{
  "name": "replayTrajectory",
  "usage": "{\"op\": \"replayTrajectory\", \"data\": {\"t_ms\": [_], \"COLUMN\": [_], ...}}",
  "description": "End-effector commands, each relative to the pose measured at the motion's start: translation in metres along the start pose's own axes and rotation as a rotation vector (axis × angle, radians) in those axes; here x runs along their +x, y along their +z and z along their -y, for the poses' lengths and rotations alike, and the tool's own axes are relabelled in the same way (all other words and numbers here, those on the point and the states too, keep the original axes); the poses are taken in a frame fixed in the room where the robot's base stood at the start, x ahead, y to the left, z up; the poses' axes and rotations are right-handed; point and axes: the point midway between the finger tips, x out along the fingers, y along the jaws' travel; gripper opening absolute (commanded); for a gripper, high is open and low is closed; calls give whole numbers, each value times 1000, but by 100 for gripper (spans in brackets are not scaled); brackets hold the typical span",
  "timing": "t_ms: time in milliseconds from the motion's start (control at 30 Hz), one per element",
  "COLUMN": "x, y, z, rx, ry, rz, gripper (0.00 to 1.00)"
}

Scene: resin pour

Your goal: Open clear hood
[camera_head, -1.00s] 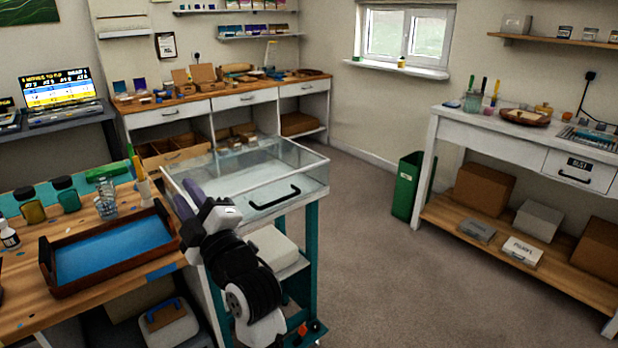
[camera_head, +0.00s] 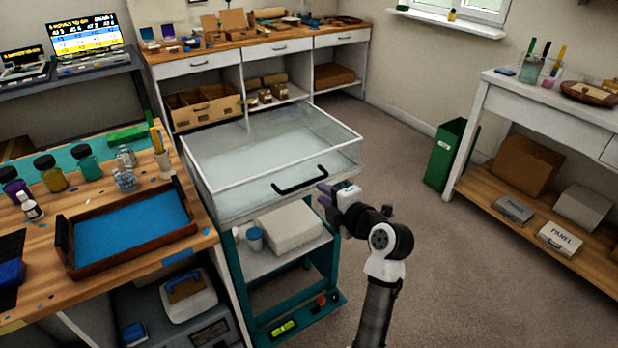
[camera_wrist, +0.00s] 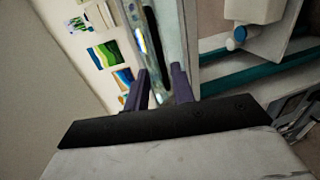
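The clear hood (camera_head: 270,150) is a glass box with pale edges on top of a teal cart (camera_head: 290,325). It looks shut. Its black bar handle (camera_head: 300,181) is on the front face. My gripper (camera_head: 324,194) is in front of the hood's front face, just below and right of the handle's right end. In the wrist view its two purple fingers (camera_wrist: 160,92) stand apart. A glossy, see-through strip shows between or just beyond them; I cannot tell whether they touch it.
A wooden workbench (camera_head: 150,262) with a blue-filled tray (camera_head: 75,262) and jars stands left of the cart. A green bin (camera_head: 450,155) and a white table (camera_head: 545,105) are at right. Carpet (camera_head: 450,270) is free in front and right of the cart.

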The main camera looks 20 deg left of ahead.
Motion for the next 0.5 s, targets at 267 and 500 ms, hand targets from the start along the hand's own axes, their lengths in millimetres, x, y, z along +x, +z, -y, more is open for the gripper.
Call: {"op": "replayTrajectory", "data": {"t_ms": [267, 500], "x": [56, 78], "y": [-1, 0], "z": [-3, -1], "rx": [0, 1], "ry": [-2, -1], "rz": [-2, 0], "gripper": [25, 25]}}
